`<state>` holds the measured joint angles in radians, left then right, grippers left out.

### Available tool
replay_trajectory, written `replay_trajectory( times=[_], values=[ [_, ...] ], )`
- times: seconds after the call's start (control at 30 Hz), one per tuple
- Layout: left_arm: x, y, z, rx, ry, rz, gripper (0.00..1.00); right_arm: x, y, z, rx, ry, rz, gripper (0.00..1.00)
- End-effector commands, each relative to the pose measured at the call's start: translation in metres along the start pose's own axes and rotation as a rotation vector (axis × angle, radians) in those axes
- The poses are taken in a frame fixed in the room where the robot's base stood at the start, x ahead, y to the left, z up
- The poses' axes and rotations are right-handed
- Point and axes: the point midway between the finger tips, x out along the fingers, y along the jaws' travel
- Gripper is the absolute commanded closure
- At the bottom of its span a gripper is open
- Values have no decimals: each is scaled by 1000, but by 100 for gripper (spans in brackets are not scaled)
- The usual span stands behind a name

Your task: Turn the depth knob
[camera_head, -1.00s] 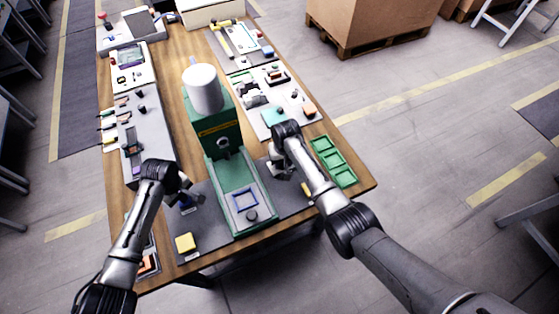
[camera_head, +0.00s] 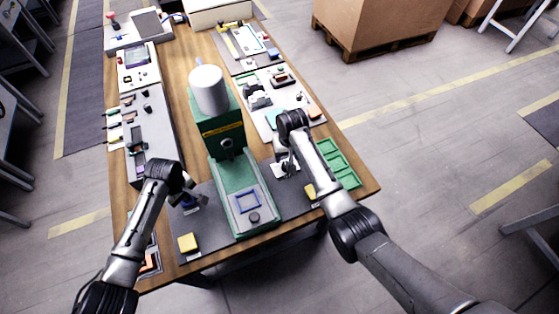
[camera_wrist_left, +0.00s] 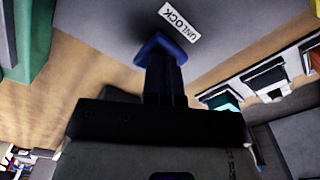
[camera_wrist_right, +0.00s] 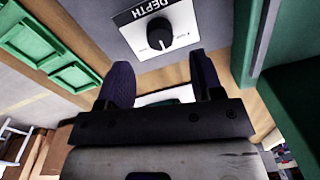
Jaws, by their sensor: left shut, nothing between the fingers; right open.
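In the head view my right gripper (camera_head: 285,163) is right of the green press (camera_head: 227,172) and hides the knob. My left gripper (camera_head: 190,196) is shut left of the press. In the left wrist view its fingers (camera_wrist_left: 160,60) are together at a blue part beside an UNLOCK label (camera_wrist_left: 179,22).
Green bins (camera_head: 336,163) stand close to the right of my right gripper. A yellow block (camera_head: 187,242) lies at the front left, and another yellowish piece (camera_head: 310,191) is at the right. The tall press with its white cylinder (camera_head: 209,88) stands between my arms.

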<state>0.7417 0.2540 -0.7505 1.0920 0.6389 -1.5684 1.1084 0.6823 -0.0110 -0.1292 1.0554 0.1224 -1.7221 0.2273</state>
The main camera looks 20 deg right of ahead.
Motion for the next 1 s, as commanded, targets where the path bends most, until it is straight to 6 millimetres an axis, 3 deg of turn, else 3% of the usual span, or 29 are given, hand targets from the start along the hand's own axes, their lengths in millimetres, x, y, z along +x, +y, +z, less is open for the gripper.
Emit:
replay_trajectory(
  times=[0.2,0.4,1.0],
  values=[
    [2,-1,0,-1,-1,-3,100,-38,0,-1,0,3,-1,40],
    [2,-1,0,-1,-1,-2,100,-58,0,-1,-1,2,-1,40],
    [-1,-1,0,-1,-1,-2,100,-68,0,0,0,0,0,40]
  ],
)
